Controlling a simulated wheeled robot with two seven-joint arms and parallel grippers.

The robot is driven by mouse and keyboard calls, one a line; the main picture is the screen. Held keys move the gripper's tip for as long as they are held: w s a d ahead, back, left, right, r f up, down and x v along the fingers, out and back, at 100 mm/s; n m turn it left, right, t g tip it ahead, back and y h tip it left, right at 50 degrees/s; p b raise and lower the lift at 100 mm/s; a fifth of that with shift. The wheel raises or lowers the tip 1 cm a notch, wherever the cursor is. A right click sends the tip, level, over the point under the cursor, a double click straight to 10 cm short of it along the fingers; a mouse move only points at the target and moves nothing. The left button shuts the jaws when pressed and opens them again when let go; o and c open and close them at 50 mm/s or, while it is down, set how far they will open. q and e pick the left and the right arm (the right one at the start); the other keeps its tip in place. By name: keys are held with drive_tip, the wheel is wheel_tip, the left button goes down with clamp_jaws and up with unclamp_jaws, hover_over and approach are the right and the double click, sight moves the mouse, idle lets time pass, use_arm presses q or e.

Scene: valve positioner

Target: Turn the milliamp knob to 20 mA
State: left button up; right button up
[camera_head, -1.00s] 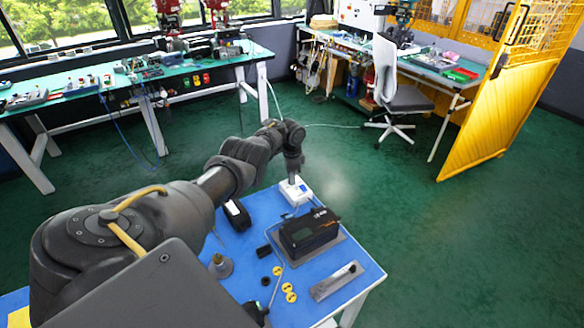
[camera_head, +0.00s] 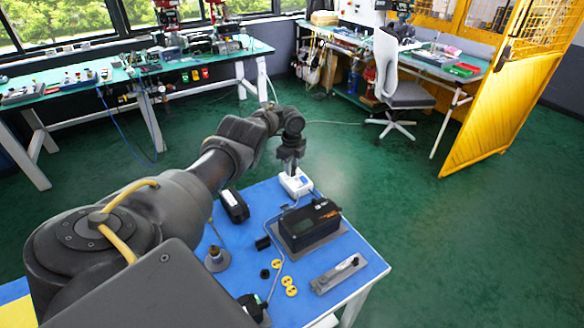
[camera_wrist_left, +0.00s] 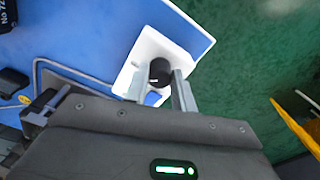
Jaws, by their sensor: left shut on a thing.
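The milliamp source is a small white box (camera_head: 300,188) at the far corner of the blue table in the head view. In the left wrist view the white box (camera_wrist_left: 147,48) carries a round black knob (camera_wrist_left: 160,72) with a light pointer mark at its lower edge. A blue patch (camera_wrist_left: 152,99), perhaps its display, is partly hidden by a finger. My left gripper (camera_head: 291,168) points down over the box. In the wrist view its two fingers (camera_wrist_left: 160,82) are shut on the knob, one on each side. The scale is not readable. My right gripper is not in view.
A black positioner (camera_head: 312,223) stands beside the box on the blue table (camera_head: 243,270), with a grey tube running past it. A black device (camera_head: 234,206), yellow discs (camera_head: 290,288), a grey bracket (camera_head: 338,273) and a small conical fitting (camera_head: 217,257) lie nearby. Green floor surrounds the table.

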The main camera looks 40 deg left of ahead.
use_arm(q)
drive_tip(key=shift+s+d+f+m, duration=0.2)
drive_tip(key=shift+f+m, duration=0.15)
drive_tip(key=shift+m, duration=0.25)
drive_tip(key=o, duration=1)
drive_tip(key=shift+w+r, duration=0.1)
drive_tip(key=shift+r, duration=0.05)
drive_tip(key=shift+a, duration=0.1)
drive_tip(key=shift+r, duration=0.1)
drive_tip(key=shift+r, duration=0.15)
wheel_tip(320, 180, up, 10)
drive_tip(key=shift+r, duration=0.2)
